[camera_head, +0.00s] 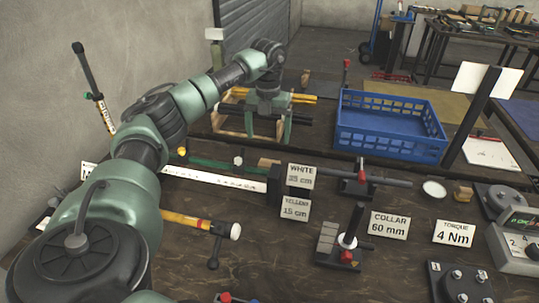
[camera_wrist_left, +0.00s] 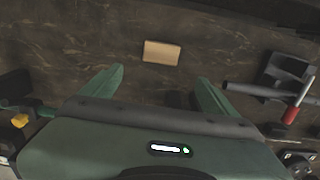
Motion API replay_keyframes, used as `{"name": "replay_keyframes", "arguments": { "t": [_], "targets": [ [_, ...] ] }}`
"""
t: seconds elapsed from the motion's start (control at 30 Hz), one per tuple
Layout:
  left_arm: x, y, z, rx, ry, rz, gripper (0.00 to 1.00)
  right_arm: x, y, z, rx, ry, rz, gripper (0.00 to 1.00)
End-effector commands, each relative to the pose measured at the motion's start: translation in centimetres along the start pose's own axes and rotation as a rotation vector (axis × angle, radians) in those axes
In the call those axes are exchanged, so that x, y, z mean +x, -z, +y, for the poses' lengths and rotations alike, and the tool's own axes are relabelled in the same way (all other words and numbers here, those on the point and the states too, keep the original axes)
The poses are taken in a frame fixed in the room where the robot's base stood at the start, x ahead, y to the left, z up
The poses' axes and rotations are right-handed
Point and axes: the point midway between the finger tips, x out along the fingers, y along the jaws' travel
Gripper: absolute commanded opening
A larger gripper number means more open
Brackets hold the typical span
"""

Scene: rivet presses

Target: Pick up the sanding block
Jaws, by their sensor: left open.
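The sanding block is probably the small tan block (camera_wrist_left: 161,52) lying flat on the dark bench in the left wrist view. In the head view a matching tan block (camera_head: 268,162) lies left of the red-handled clamp, just behind the WHITE 25 cm sign. My left gripper (camera_head: 268,132) points down above the bench, a little behind the block. In the left wrist view its two green fingers (camera_wrist_left: 160,76) are wide apart with nothing between them, and the block shows beyond the tips, apart from them. My right gripper is not in view.
A red-handled clamp with a bar (camera_head: 362,178) stands right of the block. A green rod (camera_head: 220,167) lies to its left. A wooden rack (camera_head: 222,124) with yellow-handled tools is close to the gripper. A blue crate (camera_head: 390,146) is at the back right.

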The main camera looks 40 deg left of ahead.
Motion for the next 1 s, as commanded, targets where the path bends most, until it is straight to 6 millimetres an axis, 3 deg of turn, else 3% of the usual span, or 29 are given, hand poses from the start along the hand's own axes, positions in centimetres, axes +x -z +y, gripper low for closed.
{"name": "replay_keyframes", "arguments": {
  "t": [0.03, 0.27, 0.63, 0.83, 1.0],
  "targets": [
    [1.5, 0.0, 0.0, 0.0, 0.0, 0.0, 0.89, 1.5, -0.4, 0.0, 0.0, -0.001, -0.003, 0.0],
    [3.8, 0.0, 0.0, 0.0, 0.0, 0.0, 0.89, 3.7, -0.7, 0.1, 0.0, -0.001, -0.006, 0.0],
    [7.2, -0.2, -0.1, -0.001, -0.001, 0.002, 0.89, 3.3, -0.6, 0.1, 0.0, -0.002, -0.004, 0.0],
    [10.3, -0.6, -0.1, 0.0, -0.002, 0.003, 0.89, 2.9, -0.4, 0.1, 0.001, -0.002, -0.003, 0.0],
    [11.4, -0.7, -0.1, 0.0, -0.001, 0.0, 0.89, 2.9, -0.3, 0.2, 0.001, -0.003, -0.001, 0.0]
  ]
}}
